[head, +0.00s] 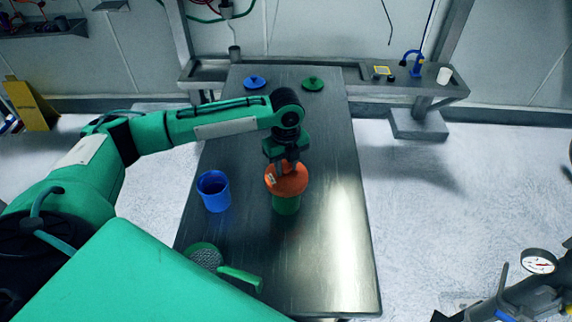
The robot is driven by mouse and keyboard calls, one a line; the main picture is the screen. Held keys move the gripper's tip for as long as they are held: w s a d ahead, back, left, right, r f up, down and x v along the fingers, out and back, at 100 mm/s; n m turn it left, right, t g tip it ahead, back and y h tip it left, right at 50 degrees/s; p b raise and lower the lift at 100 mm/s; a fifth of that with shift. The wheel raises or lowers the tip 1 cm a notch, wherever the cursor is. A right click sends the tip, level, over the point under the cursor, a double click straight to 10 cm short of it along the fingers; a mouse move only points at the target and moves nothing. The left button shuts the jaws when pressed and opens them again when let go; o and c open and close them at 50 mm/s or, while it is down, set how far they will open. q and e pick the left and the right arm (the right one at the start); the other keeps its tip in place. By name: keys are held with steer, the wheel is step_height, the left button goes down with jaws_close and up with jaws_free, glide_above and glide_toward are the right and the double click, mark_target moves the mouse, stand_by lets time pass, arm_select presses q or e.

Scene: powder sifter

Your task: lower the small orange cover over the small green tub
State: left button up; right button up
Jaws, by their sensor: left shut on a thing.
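The orange cover (288,180) is a round lid in the middle of the metal table. My left gripper (286,168) points down from above and is shut on the cover's top. The green tub (286,204) shows just below the cover, which hides the tub's top. The cover looks level or slightly tilted; I cannot tell whether it touches the rim. My right gripper is not in view.
A blue tub (213,191) stands open to the left. A green-handled sifter (225,268) lies at the near left of the metal table (335,235). A blue lid (254,82) and a green lid (313,84) lie at the far end. The table's right side is clear.

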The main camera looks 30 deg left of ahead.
mark_target(286, 174)
arm_select(q)
steer(key=shift+f+b, duration=0.6)
steer(key=shift+f, duration=0.2)
steer(key=shift+f+p, duration=0.35)
steer(key=shift+f, duration=0.9)
steer(key=o, duration=1.1)
steer(key=shift+c, duration=0.2)
